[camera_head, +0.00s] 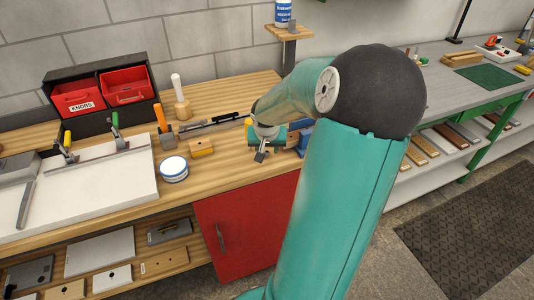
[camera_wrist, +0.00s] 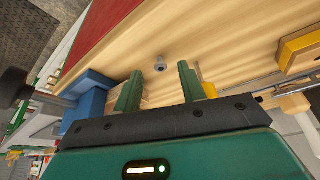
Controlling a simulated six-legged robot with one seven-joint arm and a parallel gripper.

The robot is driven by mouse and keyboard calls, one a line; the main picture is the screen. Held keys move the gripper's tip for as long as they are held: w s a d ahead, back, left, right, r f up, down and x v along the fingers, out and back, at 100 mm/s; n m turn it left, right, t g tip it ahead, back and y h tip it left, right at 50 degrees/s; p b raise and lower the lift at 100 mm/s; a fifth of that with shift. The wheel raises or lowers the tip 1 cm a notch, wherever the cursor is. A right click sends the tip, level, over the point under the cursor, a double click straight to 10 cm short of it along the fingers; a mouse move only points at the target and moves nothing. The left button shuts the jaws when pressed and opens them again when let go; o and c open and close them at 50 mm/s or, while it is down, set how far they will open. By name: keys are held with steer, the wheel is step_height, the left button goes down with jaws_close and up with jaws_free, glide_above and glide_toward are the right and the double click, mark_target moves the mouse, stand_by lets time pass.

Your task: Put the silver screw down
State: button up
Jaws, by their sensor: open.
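The silver screw (camera_wrist: 160,64) shows in the wrist view as a small grey piece on the wooden bench top (camera_wrist: 235,40), just beyond my fingertips and apart from them. My gripper (camera_wrist: 157,82) is open, with its two green fingers spread and nothing between them. In the head view my gripper (camera_head: 262,152) is low over the bench near its front edge, partly hidden by my arm. I cannot make out the screw in the head view.
A blue block (camera_wrist: 88,95) stands left of my fingers in the wrist view. A red cabinet (camera_head: 245,225) is below.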

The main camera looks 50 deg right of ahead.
mark_target(267, 153)
steer(key=shift+x, duration=1.65)
steer(key=shift+d, duration=0.1)
jaws_close()
steer(key=shift+r, duration=0.1)
